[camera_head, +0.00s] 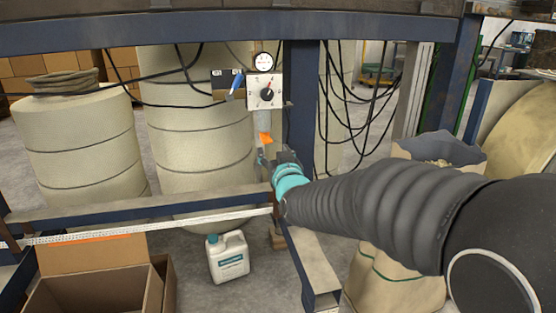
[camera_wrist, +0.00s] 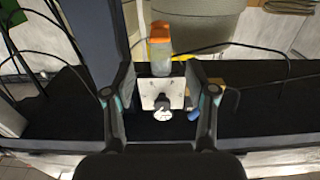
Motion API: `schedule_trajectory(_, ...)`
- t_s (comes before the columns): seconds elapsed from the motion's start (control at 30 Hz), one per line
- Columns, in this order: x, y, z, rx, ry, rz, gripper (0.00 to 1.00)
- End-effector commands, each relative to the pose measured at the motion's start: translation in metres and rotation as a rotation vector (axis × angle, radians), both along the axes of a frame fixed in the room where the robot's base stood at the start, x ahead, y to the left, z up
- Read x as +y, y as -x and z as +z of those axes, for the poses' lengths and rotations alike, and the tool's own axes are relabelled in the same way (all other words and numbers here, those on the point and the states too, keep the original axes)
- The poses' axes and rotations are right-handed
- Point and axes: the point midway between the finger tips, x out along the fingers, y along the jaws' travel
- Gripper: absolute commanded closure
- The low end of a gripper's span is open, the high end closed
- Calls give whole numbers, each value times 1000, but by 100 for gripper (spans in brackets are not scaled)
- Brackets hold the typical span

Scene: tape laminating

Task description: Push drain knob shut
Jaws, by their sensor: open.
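An orange piece (camera_head: 265,138), apparently the drain knob, sits at the lower end of a clear bowl (camera_head: 264,121) under a white plate with a black dial (camera_head: 265,92). In the wrist view the orange piece (camera_wrist: 160,32) shows above the bowl (camera_wrist: 161,59), with the white plate (camera_wrist: 173,88) below it. My gripper (camera_head: 269,160) is just below the orange piece in the head view, partly hidden by my arm. In the wrist view my gripper (camera_wrist: 160,70) is open and empty, its fingers left and right of the bowl and plate. I see no contact.
A gauge (camera_head: 263,62) is above the plate, and a blue-handled part (camera_head: 236,83) is to its left. A dark blue post (camera_head: 300,95) stands close on the right, with hanging black cables (camera_head: 350,85). A white jug (camera_head: 228,258) and open carton (camera_head: 95,280) are below.

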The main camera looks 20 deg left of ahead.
Motion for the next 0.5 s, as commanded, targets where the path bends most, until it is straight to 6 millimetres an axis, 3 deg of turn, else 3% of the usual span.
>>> schedule_trajectory(0.2,-15,24,1,-1,-1,0,44)
schedule_trajectory(0.5,-19,31,0,0,0,0,44)
